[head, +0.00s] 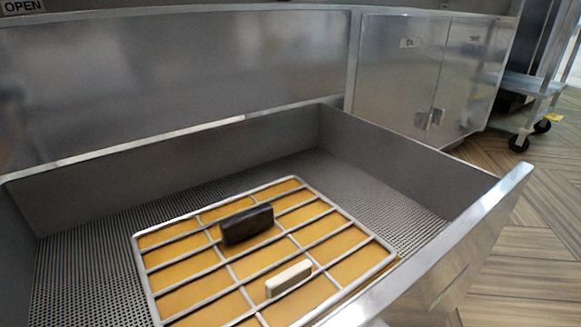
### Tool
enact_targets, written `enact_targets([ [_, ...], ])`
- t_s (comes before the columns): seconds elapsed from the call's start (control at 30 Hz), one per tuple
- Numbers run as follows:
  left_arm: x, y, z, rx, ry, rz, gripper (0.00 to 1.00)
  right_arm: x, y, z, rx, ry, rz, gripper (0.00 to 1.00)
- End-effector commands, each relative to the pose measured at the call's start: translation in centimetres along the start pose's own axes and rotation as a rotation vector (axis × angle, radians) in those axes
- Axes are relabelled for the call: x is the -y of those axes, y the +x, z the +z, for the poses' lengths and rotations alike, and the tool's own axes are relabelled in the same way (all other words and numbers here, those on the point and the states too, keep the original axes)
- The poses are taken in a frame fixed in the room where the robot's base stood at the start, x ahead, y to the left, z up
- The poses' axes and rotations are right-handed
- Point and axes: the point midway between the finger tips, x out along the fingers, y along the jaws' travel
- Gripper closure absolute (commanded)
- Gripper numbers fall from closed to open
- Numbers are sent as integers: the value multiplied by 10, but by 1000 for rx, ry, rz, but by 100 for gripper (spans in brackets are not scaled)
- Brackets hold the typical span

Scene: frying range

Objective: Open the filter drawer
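The filter drawer (385,170) is a grey metal drawer that stands pulled out from the steel range front. Its perforated floor and its front panel (440,262) at the lower right show. A wire rack (148,268) over a yellow-orange sheet (185,296) lies inside. A black block (247,223) and a smaller off-white block (288,279) are on the rack. Neither gripper is in view. The drawer's near left part is cut off by the picture's edge.
A steel cabinet (400,70) with two doors and latches stands behind to the right. A wheeled cart (535,85) is at the far right. Wood-patterned floor (530,230) is clear to the right of the drawer. An OPEN sign (22,6) is at the top left.

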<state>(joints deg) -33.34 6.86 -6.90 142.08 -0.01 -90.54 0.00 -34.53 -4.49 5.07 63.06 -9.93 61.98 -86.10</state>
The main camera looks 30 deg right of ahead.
Motion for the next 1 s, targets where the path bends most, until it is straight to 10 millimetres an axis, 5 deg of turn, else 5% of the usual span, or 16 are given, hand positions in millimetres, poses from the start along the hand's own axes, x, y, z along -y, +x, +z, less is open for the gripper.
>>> enact_targets([
  [0.53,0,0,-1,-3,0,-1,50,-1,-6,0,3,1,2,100],
  [0.57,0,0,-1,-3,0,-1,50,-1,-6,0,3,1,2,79],
  [0.8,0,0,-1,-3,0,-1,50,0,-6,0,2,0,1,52],
  [1.0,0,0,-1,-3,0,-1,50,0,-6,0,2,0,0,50],
])
